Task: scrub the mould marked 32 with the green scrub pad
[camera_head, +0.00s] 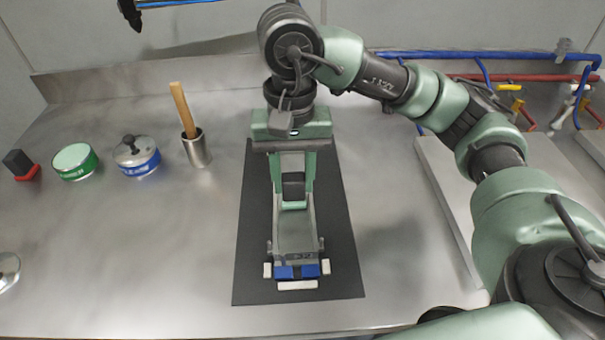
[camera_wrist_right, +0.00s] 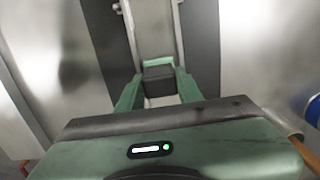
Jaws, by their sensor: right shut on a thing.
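The mould (camera_head: 295,238) is a long, narrow grey metal trough lying lengthwise on a black mat (camera_head: 345,270). Blue and white blocks (camera_head: 297,272) sit at its near end; I cannot read its marking clearly. The right wrist view shows the dark block between the green fingers (camera_wrist_right: 158,82), with the trough (camera_wrist_right: 152,25) beyond. I cannot tell whether the pad touches the mould. My left gripper is not in view.
On the steel bench's left stand a green tin (camera_head: 75,162), a blue tin with a knobbed lid (camera_head: 137,156), a metal cup (camera_head: 197,150) with a wooden handle, and a red-black block (camera_head: 22,165). A raised steel panel (camera_head: 450,205) and pipes (camera_head: 480,55) lie right.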

